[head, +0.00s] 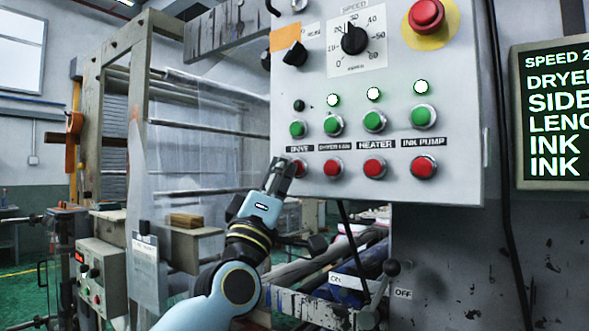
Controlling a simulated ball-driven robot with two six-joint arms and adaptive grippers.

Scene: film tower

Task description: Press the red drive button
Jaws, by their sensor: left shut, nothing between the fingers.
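The grey control panel (462,150) has a top row of green buttons and a lower row of red buttons. The red drive button (300,168) is at the left end of the lower row, under the "DRIVE" label (299,149). My left gripper (283,166) is shut and empty, with its fingertips at the left side of this button, covering part of it. I cannot tell whether they touch. The green drive button (298,128) is above, and the small lamp (299,105) over it is dark. My right gripper is not in view.
The dryer fan red button (333,168), heater red button (374,167) and ink pump red button (423,167) are to the right. Their lamps are lit. A speed dial (354,40) and red emergency button (427,14) are higher up. A lever (390,268) stands below the panel.

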